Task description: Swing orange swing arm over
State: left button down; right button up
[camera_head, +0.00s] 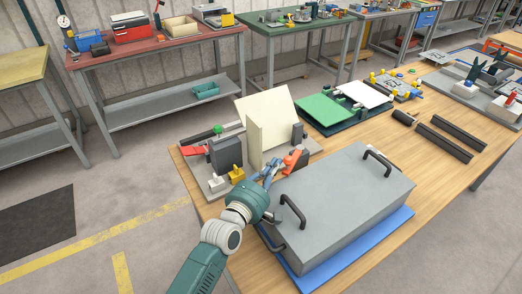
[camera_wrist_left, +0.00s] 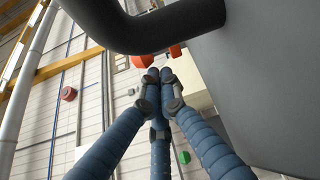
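The panel bender (camera_head: 216,187) stands at the left end of the wooden table, with upright cream sheets (camera_head: 262,120) and a dark block (camera_head: 225,153). Its orange swing arm (camera_head: 293,160) is at the front right of the sheets. My left gripper (camera_head: 272,172) is just left of the orange arm, pointing toward it; I cannot tell if they touch. In the left wrist view the blue fingers (camera_wrist_left: 158,76) come together at the tips with nothing seen between them. Orange-red parts (camera_wrist_left: 141,61) show just beyond the tips. My right gripper is not in view.
A large grey box (camera_head: 340,200) with black handles lies close to the right of my left gripper, on a blue mat (camera_head: 345,262). A dark curved handle (camera_wrist_left: 150,28) crosses the wrist view. A red lever (camera_head: 191,150) and yellow knob (camera_head: 237,175) sit left.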

pick_arm(q)
jog(key=shift+s+d, duration=0.25)
dwell(0.4)
jog(key=f+v, duration=0.1)
jog(key=v, duration=1.1)
jog(key=shift+r, duration=0.4)
